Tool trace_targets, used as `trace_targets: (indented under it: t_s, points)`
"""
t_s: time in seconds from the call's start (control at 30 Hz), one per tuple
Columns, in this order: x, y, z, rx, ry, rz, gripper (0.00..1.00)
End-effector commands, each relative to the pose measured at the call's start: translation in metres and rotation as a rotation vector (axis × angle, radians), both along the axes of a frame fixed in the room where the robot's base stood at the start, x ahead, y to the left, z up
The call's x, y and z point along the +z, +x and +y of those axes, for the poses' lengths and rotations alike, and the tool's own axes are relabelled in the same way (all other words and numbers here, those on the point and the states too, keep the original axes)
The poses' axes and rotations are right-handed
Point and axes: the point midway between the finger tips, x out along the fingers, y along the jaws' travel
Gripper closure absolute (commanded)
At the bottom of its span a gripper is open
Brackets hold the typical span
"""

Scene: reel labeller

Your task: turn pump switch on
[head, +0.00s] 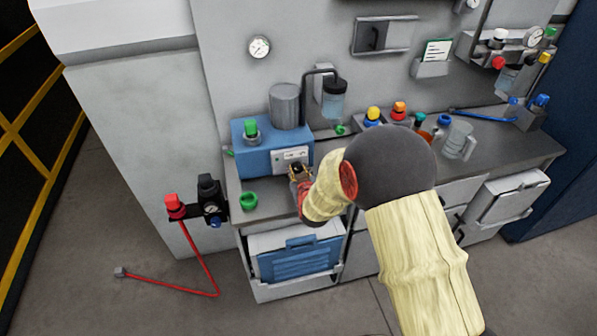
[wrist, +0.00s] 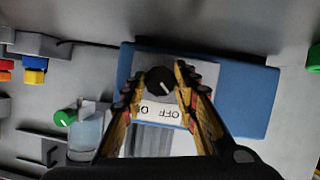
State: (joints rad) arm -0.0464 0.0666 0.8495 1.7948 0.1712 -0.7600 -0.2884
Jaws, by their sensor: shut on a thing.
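The pump is a blue box (head: 262,150) at the left of the bench, with a white panel on its front. In the wrist view, its blue casing (wrist: 245,95) surrounds a black round switch knob (wrist: 160,79) and a label (wrist: 165,112). The label appears upside down, with OFF at right and the other word, beginning with O, partly hidden at left. A small pale mark shows on the knob; where it points is hard to tell. My gripper (head: 298,171) is at the panel. In the wrist view, my gripper (wrist: 160,78) is shut on the knob, one finger on each side.
A green ring-like part (head: 249,199) lies near the bench's front left edge. A red-topped valve (head: 175,205) and black regulator (head: 209,197) are at the left. Coloured-capped bottles stand to the right.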

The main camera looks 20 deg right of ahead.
Motion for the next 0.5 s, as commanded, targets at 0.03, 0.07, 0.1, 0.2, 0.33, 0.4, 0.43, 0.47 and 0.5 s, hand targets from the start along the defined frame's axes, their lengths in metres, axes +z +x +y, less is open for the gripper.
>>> trace_targets:
  t_s: [0.03,0.07,0.1,0.2,0.33,0.4,0.43,0.47,0.5]
  points:
    - [-0.0001,0.0000,0.0002,0.000,0.000,0.000,0.84]
    - [-0.0001,0.0000,0.0002,0.000,0.000,0.000,0.86]
    - [-0.0001,0.0000,0.0002,0.000,0.000,0.000,0.89]
    - [-0.0001,-0.0001,0.0002,0.000,0.000,0.000,0.94]
    - [-0.0002,-0.0001,0.0002,0.001,0.001,0.000,0.96]
    - [-0.0003,-0.0001,0.0000,0.000,0.008,0.000,0.96]
    - [-0.0003,0.0000,0.0000,0.001,0.011,0.000,0.96]
    - [-0.0005,-0.0001,0.0000,0.001,0.017,0.000,0.96]
    - [-0.0007,-0.0001,-0.0002,0.001,0.025,0.000,0.96]
